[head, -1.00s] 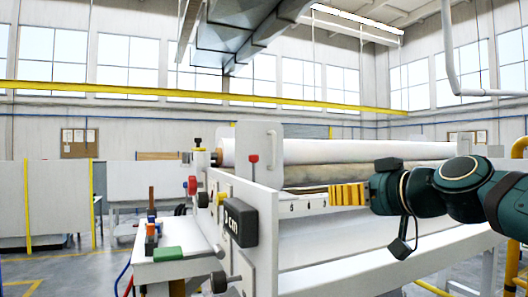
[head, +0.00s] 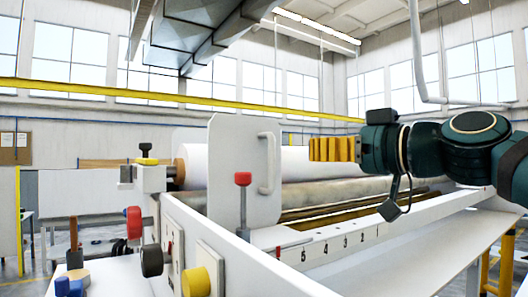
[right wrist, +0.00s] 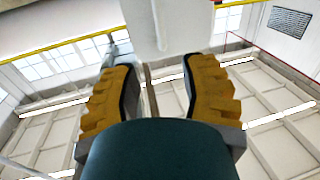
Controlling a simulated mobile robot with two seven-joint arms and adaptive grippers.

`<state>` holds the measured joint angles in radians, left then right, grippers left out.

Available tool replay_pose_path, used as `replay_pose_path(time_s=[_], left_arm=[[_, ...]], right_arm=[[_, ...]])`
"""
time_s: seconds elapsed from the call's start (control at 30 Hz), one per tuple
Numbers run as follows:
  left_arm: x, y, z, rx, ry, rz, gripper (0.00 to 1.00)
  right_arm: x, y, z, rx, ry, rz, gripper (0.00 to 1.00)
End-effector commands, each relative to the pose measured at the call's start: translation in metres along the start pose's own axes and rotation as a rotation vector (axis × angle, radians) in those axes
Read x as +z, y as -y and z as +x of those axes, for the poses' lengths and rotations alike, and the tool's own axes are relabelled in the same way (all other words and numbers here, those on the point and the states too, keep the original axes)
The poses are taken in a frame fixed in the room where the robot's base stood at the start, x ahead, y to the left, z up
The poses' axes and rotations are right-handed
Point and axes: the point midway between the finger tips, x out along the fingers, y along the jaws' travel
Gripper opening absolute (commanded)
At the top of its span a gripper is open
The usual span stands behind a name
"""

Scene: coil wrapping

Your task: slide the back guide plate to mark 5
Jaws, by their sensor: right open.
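A white upright guide plate (head: 228,165) with a bar handle (head: 267,163) stands across the near end of the rollers; it is the only guide plate I can make out. A red-knobbed lever (head: 243,180) stands before it. The numbered scale (head: 335,247) runs along the front rail. A small red pointer (head: 278,252) sits left of mark 5 (head: 303,255). My right gripper (head: 312,149) is open and empty, right of the handle and apart from it, its yellow fingers towards the plate. In the right wrist view a white panel (right wrist: 160,22) shows beyond the spread fingers. My left gripper is out of view.
A white roll (head: 305,160) and a grey-brown roller (head: 330,190) lie behind the rail. Red, black and yellow knobs (head: 195,282) stick out of the machine's near end. A side table with small coloured blocks (head: 70,287) is at lower left.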

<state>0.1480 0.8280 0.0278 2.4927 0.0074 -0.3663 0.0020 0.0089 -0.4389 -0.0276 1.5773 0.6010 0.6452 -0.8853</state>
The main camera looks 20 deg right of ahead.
Motion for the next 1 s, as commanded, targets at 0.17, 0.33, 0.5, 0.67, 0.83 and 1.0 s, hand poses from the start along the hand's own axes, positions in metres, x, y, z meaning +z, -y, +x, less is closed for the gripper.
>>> replay_pose_path(time_s=[0.17, 0.33, 0.5, 0.67, 0.83, 1.0], left_arm=[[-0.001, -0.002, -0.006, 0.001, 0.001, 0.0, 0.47], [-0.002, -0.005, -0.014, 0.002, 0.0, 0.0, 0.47], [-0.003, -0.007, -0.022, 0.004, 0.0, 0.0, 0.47], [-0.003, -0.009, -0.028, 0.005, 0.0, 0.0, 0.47], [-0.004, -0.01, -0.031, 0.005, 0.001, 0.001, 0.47], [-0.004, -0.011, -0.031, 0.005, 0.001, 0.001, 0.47]], right_arm=[[0.0, 0.0, 0.028, -0.002, 0.004, 0.003, 0.43], [0.0, 0.0, 0.062, -0.002, 0.005, 0.003, 0.43], [-0.001, 0.0, 0.094, 0.0, 0.003, 0.003, 0.43], [0.0, 0.0, 0.117, 0.0, 0.003, 0.002, 0.43], [0.0, 0.0, 0.13, 0.001, 0.002, 0.002, 0.43], [0.001, 0.0, 0.133, 0.001, 0.001, 0.002, 0.43]])
